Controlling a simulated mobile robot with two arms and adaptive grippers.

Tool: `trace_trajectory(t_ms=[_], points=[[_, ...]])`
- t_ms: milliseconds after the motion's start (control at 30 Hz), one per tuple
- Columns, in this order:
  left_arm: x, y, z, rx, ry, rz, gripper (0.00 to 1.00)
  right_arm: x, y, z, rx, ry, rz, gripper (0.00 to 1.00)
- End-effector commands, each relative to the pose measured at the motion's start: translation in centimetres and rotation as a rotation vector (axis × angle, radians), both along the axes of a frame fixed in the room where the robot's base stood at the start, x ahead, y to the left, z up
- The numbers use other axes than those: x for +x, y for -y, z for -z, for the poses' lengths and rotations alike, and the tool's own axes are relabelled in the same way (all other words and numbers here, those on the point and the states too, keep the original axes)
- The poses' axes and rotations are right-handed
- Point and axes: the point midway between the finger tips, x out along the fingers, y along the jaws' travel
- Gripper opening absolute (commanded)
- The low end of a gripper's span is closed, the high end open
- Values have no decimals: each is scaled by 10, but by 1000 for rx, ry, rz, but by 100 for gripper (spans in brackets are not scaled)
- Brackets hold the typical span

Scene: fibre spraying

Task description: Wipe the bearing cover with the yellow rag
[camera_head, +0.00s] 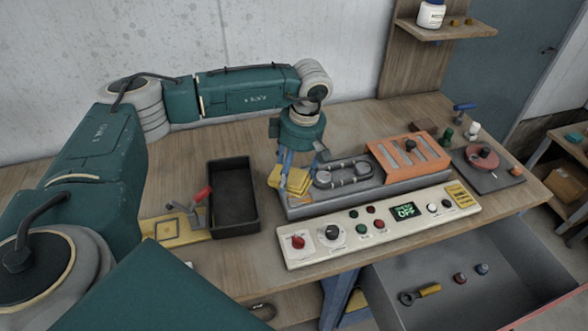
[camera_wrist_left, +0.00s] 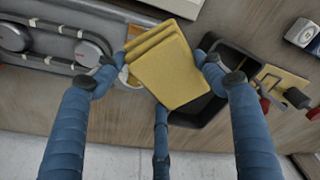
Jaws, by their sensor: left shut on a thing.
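My left gripper (camera_head: 291,160) comes down from above, with its blue fingers shut on the folded yellow rag (camera_head: 289,181). In the left wrist view the rag (camera_wrist_left: 173,68) sits between the fingers of the gripper (camera_wrist_left: 160,77). The bearing cover seems to be the grey oval piece (camera_head: 343,173) on top of the machine, just right of the rag. In the left wrist view this piece, with round caps (camera_wrist_left: 48,45), lies left of the rag, partly behind a finger. I cannot tell whether rag and cover touch. My right gripper is not in view.
A black tray (camera_head: 257,216) stands left of the rag. The control panel (camera_head: 378,225), its display reading OFF, runs along the front. An orange slotted block (camera_head: 408,158) stands right of the cover. An open drawer (camera_head: 480,266) holding a few small items sticks out at the lower right.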

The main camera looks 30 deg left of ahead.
Motion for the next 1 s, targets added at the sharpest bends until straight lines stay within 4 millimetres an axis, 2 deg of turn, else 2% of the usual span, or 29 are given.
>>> trace_trajectory(t_ms=[500,1000], points=[[0,0,51,0,0,-1,48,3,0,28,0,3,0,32],[0,0,55,0,0,-1,48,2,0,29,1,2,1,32]])
